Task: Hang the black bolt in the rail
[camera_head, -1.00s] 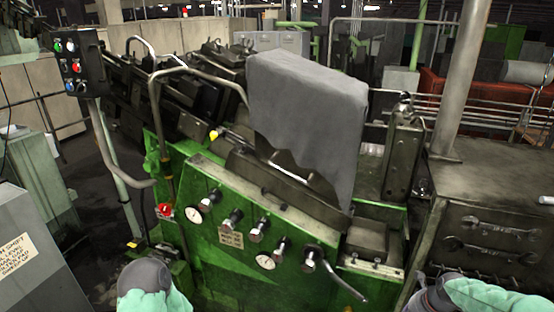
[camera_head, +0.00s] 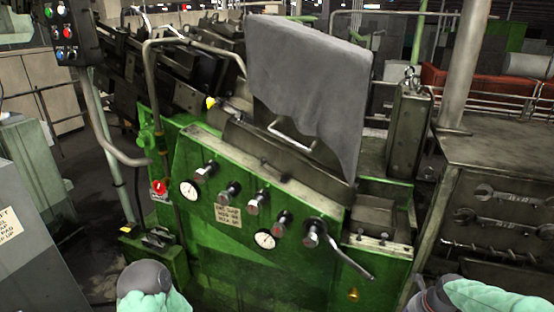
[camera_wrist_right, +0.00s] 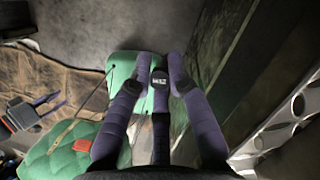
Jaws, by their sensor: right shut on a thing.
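In the right wrist view my right gripper (camera_wrist_right: 158,80) has its purple fingers closed together on a small dark piece with a white mark (camera_wrist_right: 158,79), which looks like the black bolt. Its shank is hidden. Below the fingers are green padded surfaces and a floor. In the head view only green and grey parts of my arms show at the bottom edge; neither gripper's fingers are seen there. The green bolt former (camera_head: 215,240) stands ahead. I cannot tell which part is the rail; a dark slanted bar (camera_head: 265,150) runs along its top below the cloth.
A grey cloth (camera_head: 305,80) hangs over the machine's upper part, by a metal handle (camera_head: 292,137). A crank handle (camera_head: 345,262) sticks out at the front right. A bench with wrenches (camera_head: 505,198) is at right. A control box (camera_head: 62,32) stands at upper left.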

